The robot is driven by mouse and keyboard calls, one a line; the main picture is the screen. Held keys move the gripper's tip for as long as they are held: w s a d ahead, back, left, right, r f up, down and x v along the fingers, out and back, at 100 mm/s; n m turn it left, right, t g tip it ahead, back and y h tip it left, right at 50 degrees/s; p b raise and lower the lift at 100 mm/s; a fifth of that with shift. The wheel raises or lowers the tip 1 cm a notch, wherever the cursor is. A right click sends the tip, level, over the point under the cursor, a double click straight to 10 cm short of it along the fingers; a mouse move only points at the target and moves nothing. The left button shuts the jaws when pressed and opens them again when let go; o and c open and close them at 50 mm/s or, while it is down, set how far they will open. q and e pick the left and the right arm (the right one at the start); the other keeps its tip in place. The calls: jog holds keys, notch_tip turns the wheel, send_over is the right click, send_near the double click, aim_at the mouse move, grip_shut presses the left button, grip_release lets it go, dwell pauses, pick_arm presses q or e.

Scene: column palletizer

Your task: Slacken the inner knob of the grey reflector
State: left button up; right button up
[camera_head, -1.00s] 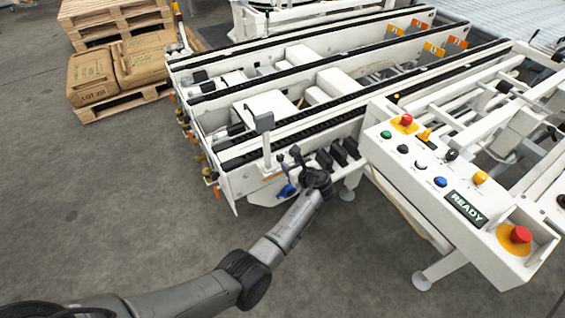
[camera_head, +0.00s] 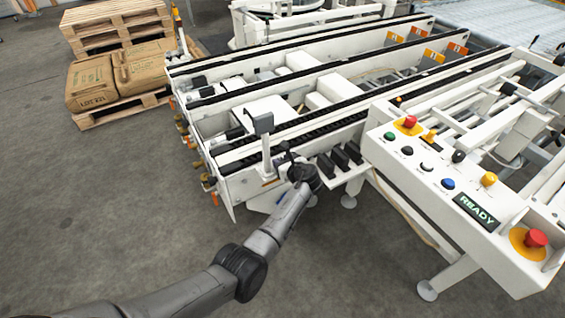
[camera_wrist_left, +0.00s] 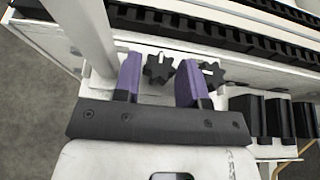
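The grey reflector (camera_head: 263,124) sits on top of a white post at the near corner of the conveyor in the head view. In the left wrist view the post (camera_wrist_left: 85,30) rises at the upper left. Two black star-shaped knobs show at its foot: a left knob (camera_wrist_left: 157,68) and a right knob (camera_wrist_left: 213,75). My left gripper (camera_wrist_left: 159,66) is open, its purple fingers on either side of the left knob. The right knob is just outside the right finger. I cannot tell whether the fingers touch either knob. In the head view my wrist (camera_head: 304,176) largely hides the knobs. My right gripper is not in view.
Black blocks (camera_head: 340,160) stand just right of my wrist. A control panel (camera_head: 440,205) with buttons, a red emergency stop and a READY display is further right. Sacks on a pallet (camera_head: 125,75) are at the back left. The floor at left is clear.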

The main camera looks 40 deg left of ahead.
pick_arm(q)
jog(key=c, duration=0.5)
jog(key=shift+n+g, duration=0.3)
jog(key=shift+w+n+g, duration=0.1)
jog(key=shift+n+g, duration=0.2)
jog(key=shift+g, duration=0.1)
jog(key=shift+f+n+g+y, duration=0.2)
jog(key=shift+n+g+y, duration=0.1)
jog(key=n+g+b, duration=0.1)
jog(key=g+b, duration=0.1)
jog(key=b, duration=0.2)
jog(key=n+g+b, duration=0.2)
jog(key=b, duration=0.3)
jog(key=shift+w+d+f+n, duration=0.1)
jog(key=shift+w+f+n, duration=0.05)
jog(key=shift+w+n, duration=0.2)
jog(key=shift+n+g+b, duration=0.25)
jog(key=shift+g+b, duration=0.15)
jog(key=shift+b, duration=0.25)
jog(key=shift+r+b, duration=0.3)
jog(key=shift+r, duration=0.05)
jog(key=shift+s+g, duration=0.1)
jog(key=shift+g, duration=0.2)
